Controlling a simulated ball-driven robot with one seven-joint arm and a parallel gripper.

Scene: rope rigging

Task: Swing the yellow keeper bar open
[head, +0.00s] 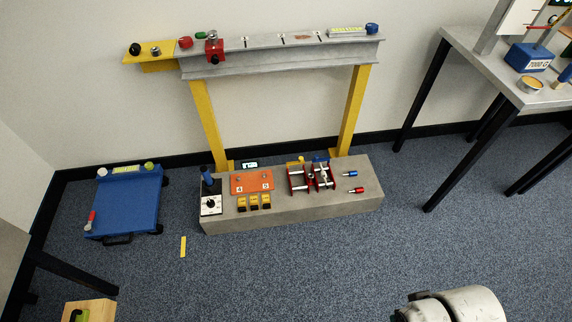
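I cannot tell for certain which yellow part is the keeper bar. A yellow plate (168,47) forms the left end of the grey overhead beam (280,57), with a black knob and a small metal knob on top. A small yellow piece (294,161) shows at the back edge of the grey block, behind the red clamp-like fittings (311,179); its shape is too small to make out. My gripper is not in view. Only a pale rounded part of my arm shows at the bottom right, well apart from the beam and block.
Yellow posts hold the beam above the long grey block (300,210). A red trolley-like fitting (214,48) sits on the beam. A blue platform (125,203) is on the floor at left. A table (480,65) stands at right. Carpet in front of the block is mostly clear.

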